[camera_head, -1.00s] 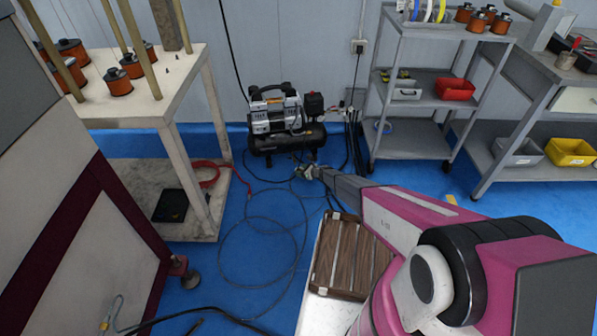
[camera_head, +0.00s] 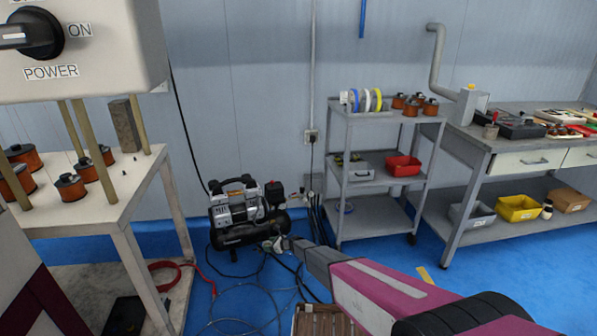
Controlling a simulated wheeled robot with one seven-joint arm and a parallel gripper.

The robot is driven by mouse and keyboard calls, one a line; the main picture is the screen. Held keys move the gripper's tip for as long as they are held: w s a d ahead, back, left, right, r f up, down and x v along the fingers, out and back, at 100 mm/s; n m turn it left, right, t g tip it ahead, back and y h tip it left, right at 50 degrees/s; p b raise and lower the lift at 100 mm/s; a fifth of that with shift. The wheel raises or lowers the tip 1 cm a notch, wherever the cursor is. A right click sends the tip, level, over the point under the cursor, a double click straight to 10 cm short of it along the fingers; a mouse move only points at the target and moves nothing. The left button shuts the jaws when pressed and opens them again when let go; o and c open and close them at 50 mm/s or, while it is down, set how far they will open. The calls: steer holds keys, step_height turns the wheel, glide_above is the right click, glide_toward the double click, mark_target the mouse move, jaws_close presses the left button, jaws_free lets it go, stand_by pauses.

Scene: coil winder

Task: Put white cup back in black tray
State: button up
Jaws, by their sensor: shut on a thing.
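My gripper (camera_head: 277,243) is at the end of my arm, low in the middle of the picture and in front of the compressor. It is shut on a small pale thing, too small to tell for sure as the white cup. A dark, tray-like thing (camera_head: 521,127) lies on the right workbench, far from my gripper. Another flat black thing (camera_head: 124,316) lies on the low shelf of the left table. I cannot tell which is the black tray.
A compressor (camera_head: 245,212) stands on the blue floor with cables around it. A grey shelf cart (camera_head: 372,161) is right of it, beside the workbench (camera_head: 480,147). A slatted wooden crate (camera_head: 322,319) is below my arm. The left table (camera_head: 120,200) carries orange coils.

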steer(key=s+d+r, duration=0.2)
steer(key=d+r, duration=0.6)
steer(key=r, duration=0.3)
steer(key=s+d+r+m+t, duration=0.1)
steer(key=s+d+r, duration=0.1)
steer(key=d+r, duration=0.8)
steer(key=s+d+r, duration=0.2)
steer(key=d+r, duration=0.4)
steer(key=r, duration=0.7)
steer(key=s+d+r+m+t+h, duration=0.1)
steer(key=s+d+r, duration=0.9)
steer(key=r, duration=0.2)
steer(key=s+d+r+m+t, duration=0.1)
steer(key=s+d+r, duration=0.8)
steer(key=s+r, duration=0.2)
step_height(320, 180, up, 2)
steer(key=shift+s+d+r+h, duration=0.1)
steer(key=shift+s+d+h, duration=0.1)
steer(key=shift+d+h, duration=0.2)
steer(key=shift+a, duration=0.1)
